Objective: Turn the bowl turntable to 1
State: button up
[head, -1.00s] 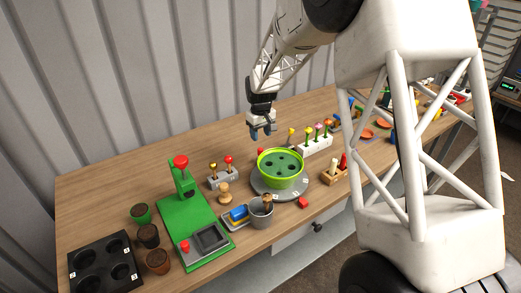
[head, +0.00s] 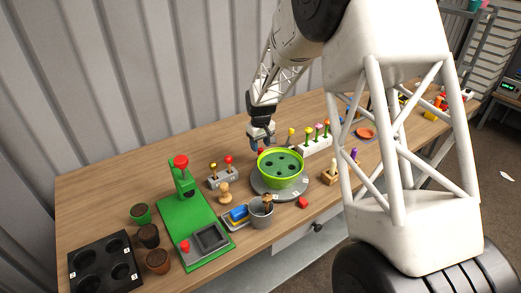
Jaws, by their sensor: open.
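The bowl turntable (head: 265,191) is a grey disc with small white number labels on its rim, standing on the wooden table. A lime green bowl (head: 281,182) with several dark holes in its green filling sits on it. The labels are too small to read with certainty. My gripper (head: 262,148) is open and empty, pointing down just behind and to the left of the bowl. It appears apart from the bowl. A small red thing (head: 261,151) shows beside the fingers, partly hidden.
A red block (head: 303,202) lies at the turntable's front right. A grey pot (head: 260,215) stands at front left. A white rack of tulips (head: 315,146) is behind right, a grey holder (head: 222,176) left. A green press (head: 190,215) stands farther left.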

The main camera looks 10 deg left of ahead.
jog(key=shift+f, duration=1.4)
grip_shut()
